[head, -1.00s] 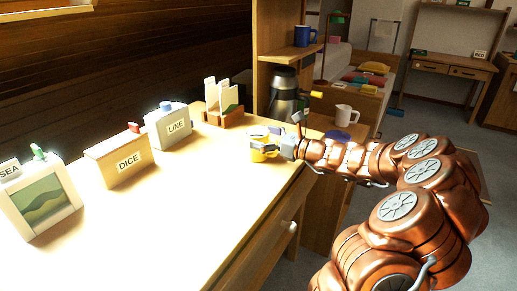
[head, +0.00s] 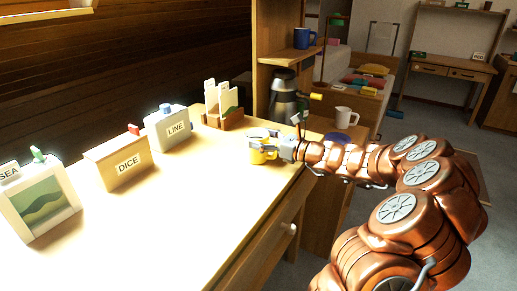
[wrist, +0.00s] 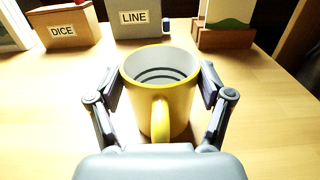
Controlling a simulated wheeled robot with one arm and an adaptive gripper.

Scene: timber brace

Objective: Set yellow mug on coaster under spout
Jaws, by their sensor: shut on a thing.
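The yellow mug (head: 262,155) is at the right edge of the pale desk in the head view. In the wrist view the mug (wrist: 178,105) stands upright, its grey inside empty and its handle towards me. My gripper (head: 272,146) is shut on it, with one finger on each side in the wrist view (wrist: 158,85). I cannot tell whether its base touches the desk. A dark and silver flask (head: 284,92) with a yellow part stands behind my gripper. A flat blue disc (head: 338,137), perhaps the coaster, lies near a white mug (head: 343,116); my arm is in front of that area.
The desk (head: 190,215) holds a SEA box (head: 40,200), a DICE box (head: 120,160), a LINE container (head: 168,128) and a wooden file holder (head: 222,117). The desk's front left is clear.

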